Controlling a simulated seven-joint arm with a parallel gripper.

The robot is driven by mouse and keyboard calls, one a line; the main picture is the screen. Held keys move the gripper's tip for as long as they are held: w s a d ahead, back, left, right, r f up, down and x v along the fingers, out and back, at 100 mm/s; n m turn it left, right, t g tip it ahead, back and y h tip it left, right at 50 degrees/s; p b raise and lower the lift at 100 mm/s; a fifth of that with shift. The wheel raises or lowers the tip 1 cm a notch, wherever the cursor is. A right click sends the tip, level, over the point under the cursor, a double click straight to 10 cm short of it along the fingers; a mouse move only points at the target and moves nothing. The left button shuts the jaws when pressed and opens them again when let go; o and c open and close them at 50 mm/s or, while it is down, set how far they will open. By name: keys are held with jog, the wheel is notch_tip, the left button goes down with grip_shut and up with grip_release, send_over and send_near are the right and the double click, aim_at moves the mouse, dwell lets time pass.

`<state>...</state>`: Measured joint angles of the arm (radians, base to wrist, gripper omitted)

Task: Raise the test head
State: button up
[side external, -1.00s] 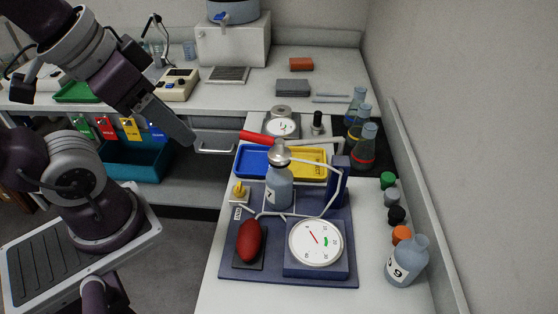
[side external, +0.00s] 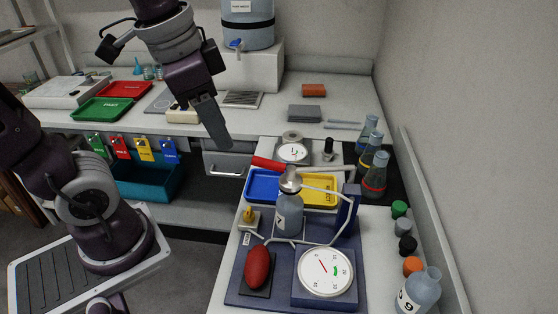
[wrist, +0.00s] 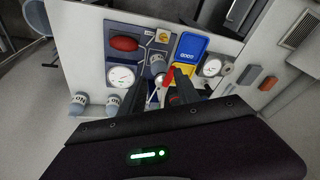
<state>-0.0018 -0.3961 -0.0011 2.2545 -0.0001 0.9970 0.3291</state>
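A silver test head (side external: 290,180) sits on top of a grey-blue bottle (side external: 289,215) on the dark blue test stand (side external: 238,292). A pale lever with a red handle (side external: 268,163) runs just behind the head from the blue post (side external: 347,205). The red handle also shows in the wrist view (wrist: 169,76). My gripper (side external: 224,143) hangs in the air, up and left of the red handle, apart from it. In the wrist view my gripper (wrist: 163,92) shows two separated dark fingers with nothing held. They partly hide the lever and the head.
The stand carries a round gauge (side external: 326,271), a red bulb (side external: 258,267) and a yellow knob (side external: 249,216). Blue (side external: 262,186) and yellow (side external: 325,191) trays lie behind the bottle. Flasks (side external: 375,173) and several coloured caps line the right edge. A labelled bottle (side external: 420,291) stands front right.

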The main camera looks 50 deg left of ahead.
aim_at(265, 160)
jog(key=w+f+m+g, duration=0.1)
jog(key=w, duration=0.2)
jog(key=w+f+m+g, duration=0.1)
jog(key=w+m, duration=0.1)
jog(key=w+f+m+g, duration=0.1)
jog(key=w+m, duration=0.1)
jog(key=w, duration=0.1)
jog(key=shift+w+f, duration=0.3)
jog(key=shift+f, duration=0.05)
notch_tip(265, 160, down, 7)
jog(key=shift+r, duration=0.1)
grip_shut()
dwell(0.7)
